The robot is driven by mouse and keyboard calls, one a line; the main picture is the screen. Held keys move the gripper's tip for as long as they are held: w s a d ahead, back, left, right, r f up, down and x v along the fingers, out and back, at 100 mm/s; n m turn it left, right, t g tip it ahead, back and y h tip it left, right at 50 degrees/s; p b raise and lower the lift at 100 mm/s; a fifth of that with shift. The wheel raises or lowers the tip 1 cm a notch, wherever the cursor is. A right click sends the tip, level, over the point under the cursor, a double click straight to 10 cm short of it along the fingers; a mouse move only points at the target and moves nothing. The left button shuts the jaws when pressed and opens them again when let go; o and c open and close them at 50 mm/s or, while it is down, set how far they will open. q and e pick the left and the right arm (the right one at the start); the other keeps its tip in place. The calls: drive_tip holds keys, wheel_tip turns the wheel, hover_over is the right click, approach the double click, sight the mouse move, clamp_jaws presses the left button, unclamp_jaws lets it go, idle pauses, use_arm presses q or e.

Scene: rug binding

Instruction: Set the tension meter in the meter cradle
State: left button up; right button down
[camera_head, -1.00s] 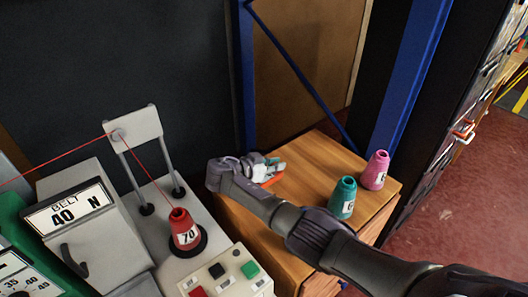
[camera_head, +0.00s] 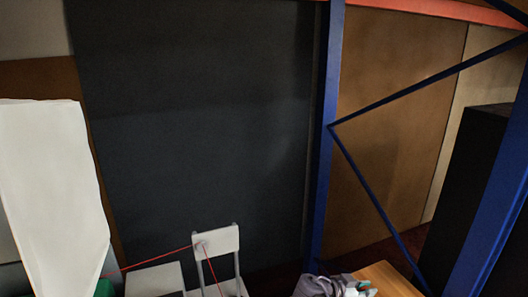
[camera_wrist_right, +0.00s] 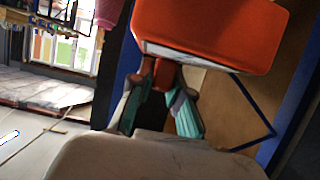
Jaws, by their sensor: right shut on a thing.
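In the right wrist view, an orange-red boxy thing (camera_wrist_right: 215,30), which looks like the tension meter, fills the top of the picture. A small orange part of it (camera_wrist_right: 163,72) sits between the teal fingertips of my right gripper (camera_wrist_right: 160,88), which is shut on it. In the head view, my right gripper (camera_head: 358,289) shows only partly at the bottom edge, over the wooden top. The meter cannot be made out there. I cannot make out the meter cradle in either view. My left gripper is in neither view.
A wooden top (camera_head: 388,277) shows at the bottom right of the head view. A grey thread stand (camera_head: 217,240) with a red thread is left of the gripper. Blue rack posts (camera_head: 326,130) and a dark panel (camera_head: 190,130) stand behind. A large pale slab (camera_head: 50,185) fills the left.

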drive_tip(key=shift+s+r, duration=0.2)
drive_tip(key=shift+r, duration=0.4)
drive_tip(key=shift+s+f+n+t+b, duration=0.2)
drive_tip(key=shift+f+n+t+b, duration=0.2)
drive_tip(key=shift+f+t+b, duration=0.2)
drive_tip(key=shift+s+a+f+n+t+y+b, duration=0.3)
drive_tip(key=shift+s+f+n+t+y+b, duration=0.2)
drive_tip(key=shift+n+t+b, duration=0.25)
use_arm(q)
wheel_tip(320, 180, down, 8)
drive_tip(key=b, duration=0.6)
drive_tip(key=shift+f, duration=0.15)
use_arm(e)
drive_tip(key=s+a+r+n+t+y, duration=0.3)
drive_tip(key=s+a+r+n+y, duration=0.1)
drive_tip(key=s+a+n+y, duration=0.1)
drive_tip(key=s+a+r+n+t+y, duration=0.3)
drive_tip(key=s+a+r+n+y, duration=0.1)
drive_tip(key=s, duration=0.6)
drive_tip(key=a+n+y, duration=0.1)
drive_tip(key=n+y, duration=0.1)
drive_tip(key=shift+a+n+y, duration=0.3)
drive_tip(key=shift+n, duration=0.05)
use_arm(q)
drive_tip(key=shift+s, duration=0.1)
use_arm(e)
drive_tip(key=shift+f, duration=0.1)
